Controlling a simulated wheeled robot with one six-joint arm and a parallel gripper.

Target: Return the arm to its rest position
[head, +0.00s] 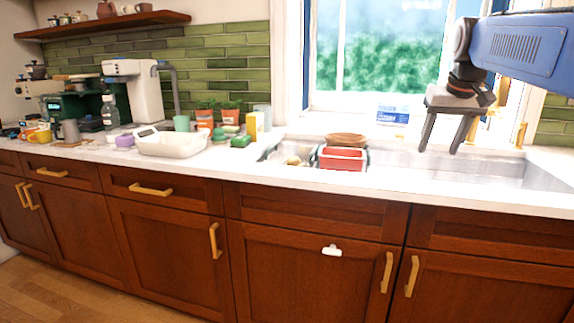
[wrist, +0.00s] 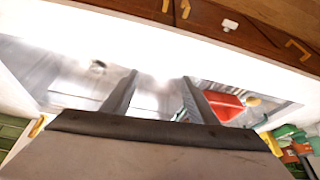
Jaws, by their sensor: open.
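My gripper (head: 440,132) hangs at the right of the head view, above the sink (head: 480,172), with its two fingers pointing down. The fingers are apart and nothing is between them. In the wrist view the gripper (wrist: 158,92) shows its two separate fingers over the grey sink basin (wrist: 70,85). My blue arm reaches in from the upper right of the head view.
A red container (head: 342,158) sits at the sink's left part, and also shows in the wrist view (wrist: 222,105). A white tub (head: 172,144), a yellow box (head: 255,127) and several small items stand on the counter. A window (head: 380,60) is behind; a shelf (head: 105,24) hangs upper left.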

